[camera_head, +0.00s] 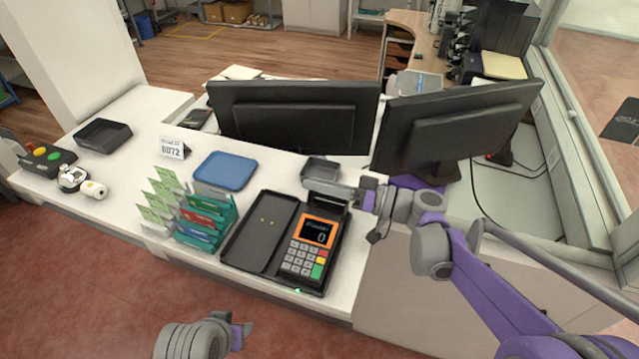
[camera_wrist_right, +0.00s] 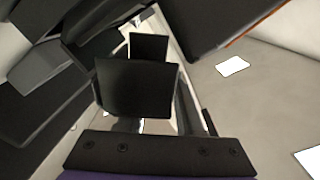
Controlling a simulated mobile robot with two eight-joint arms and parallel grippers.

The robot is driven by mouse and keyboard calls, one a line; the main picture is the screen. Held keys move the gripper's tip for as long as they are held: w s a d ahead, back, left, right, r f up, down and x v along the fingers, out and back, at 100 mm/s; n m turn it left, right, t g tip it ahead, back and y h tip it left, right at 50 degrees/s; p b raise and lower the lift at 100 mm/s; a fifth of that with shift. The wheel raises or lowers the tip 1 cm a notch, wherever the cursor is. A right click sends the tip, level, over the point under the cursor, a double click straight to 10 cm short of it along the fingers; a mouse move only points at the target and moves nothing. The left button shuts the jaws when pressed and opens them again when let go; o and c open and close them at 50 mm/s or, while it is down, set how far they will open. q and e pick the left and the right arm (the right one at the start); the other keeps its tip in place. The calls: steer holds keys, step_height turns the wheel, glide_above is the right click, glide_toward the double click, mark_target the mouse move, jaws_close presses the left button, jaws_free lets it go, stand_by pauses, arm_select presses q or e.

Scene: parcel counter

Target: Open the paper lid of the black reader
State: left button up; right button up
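The black reader (camera_head: 308,244) lies on the counter, with an orange-framed screen reading 0 and a keypad. Its back end, where a paper lid could sit, is partly covered by my right gripper (camera_head: 338,190). A small dark grey, tray-like piece (camera_head: 321,168) shows just behind that gripper; I cannot tell whether it is the lid. In the right wrist view, two dark pads of my right gripper (camera_wrist_right: 142,68) overlap, so their gap is unclear. My left gripper (camera_head: 240,334) is low in front of the counter, away from the reader, its opening unclear.
A flat black tray (camera_head: 262,232) lies left of the reader. A card rack (camera_head: 205,222), a blue-lidded box (camera_head: 225,171) and a number sign (camera_head: 172,149) stand farther left. Two monitors (camera_head: 293,117) (camera_head: 455,125) stand close behind the reader and my right gripper.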

steer(key=shift+c, duration=0.3)
jaws_close()
stand_by(1.1)
